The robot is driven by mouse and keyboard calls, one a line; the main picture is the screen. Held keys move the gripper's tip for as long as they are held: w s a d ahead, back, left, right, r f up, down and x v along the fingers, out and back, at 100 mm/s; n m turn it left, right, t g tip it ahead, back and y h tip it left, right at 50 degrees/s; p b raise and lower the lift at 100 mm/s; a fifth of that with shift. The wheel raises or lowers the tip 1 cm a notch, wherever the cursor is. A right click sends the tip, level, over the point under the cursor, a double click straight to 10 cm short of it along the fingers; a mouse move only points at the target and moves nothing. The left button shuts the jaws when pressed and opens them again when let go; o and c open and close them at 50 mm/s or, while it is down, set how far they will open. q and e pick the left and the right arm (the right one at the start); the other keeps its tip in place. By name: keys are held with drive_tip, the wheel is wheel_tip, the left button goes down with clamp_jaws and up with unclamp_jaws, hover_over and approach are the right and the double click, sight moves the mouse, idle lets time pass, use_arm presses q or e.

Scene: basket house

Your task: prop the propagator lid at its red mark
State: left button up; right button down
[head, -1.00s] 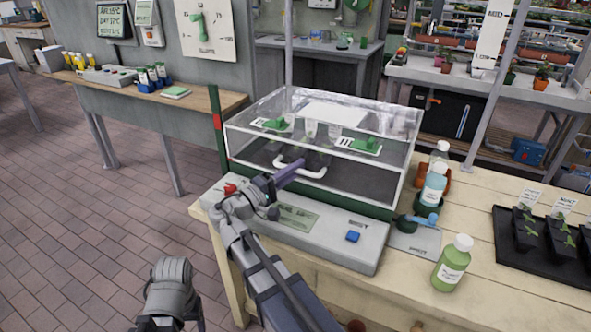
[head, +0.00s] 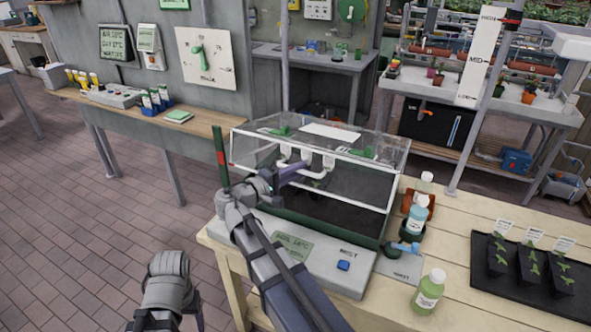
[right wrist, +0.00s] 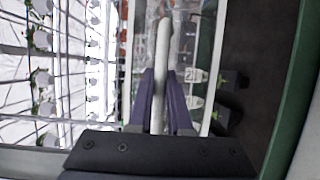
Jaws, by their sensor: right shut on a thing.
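The propagator is a clear box on a green base (head: 350,232), with a clear lid (head: 360,187) framed in white. The lid's front edge stands raised, with a dark gap between it and the base. My right gripper (head: 308,171) is shut on the white lid handle (head: 322,173); the right wrist view shows the handle (right wrist: 162,50) between its purple fingers (right wrist: 161,95). A green upright post (head: 217,140) with a red mark (head: 221,158) stands at the propagator's left front corner. Only a grey part of my left arm shows, at the bottom left.
A grey control panel (head: 322,268) with a blue button lies in front of the box. Bottles, including a green one (head: 428,292), and a black seedling tray (head: 525,288) stand to the right. A wooden bench (head: 190,128) is behind left; the brick floor at left is clear.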

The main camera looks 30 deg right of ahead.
drive_tip(key=r, duration=0.1)
drive_tip(key=d+r+p, duration=0.1)
drive_tip(key=w+r+p, duration=0.1)
drive_tip(key=shift+d+r, duration=0.15)
use_arm(q)
wheel_tip(320, 180, up, 3)
drive_tip(key=shift+r, duration=0.15)
use_arm(e)
drive_tip(key=c, duration=1.1)
unclamp_jaws()
use_arm(q)
drive_tip(key=shift+r, duration=0.1)
use_arm(e)
approach(309, 154)
drive_tip(key=shift+s+a+r, duration=0.1)
drive_tip(key=shift+s+a, duration=0.05)
drive_tip(key=shift+a, duration=0.45)
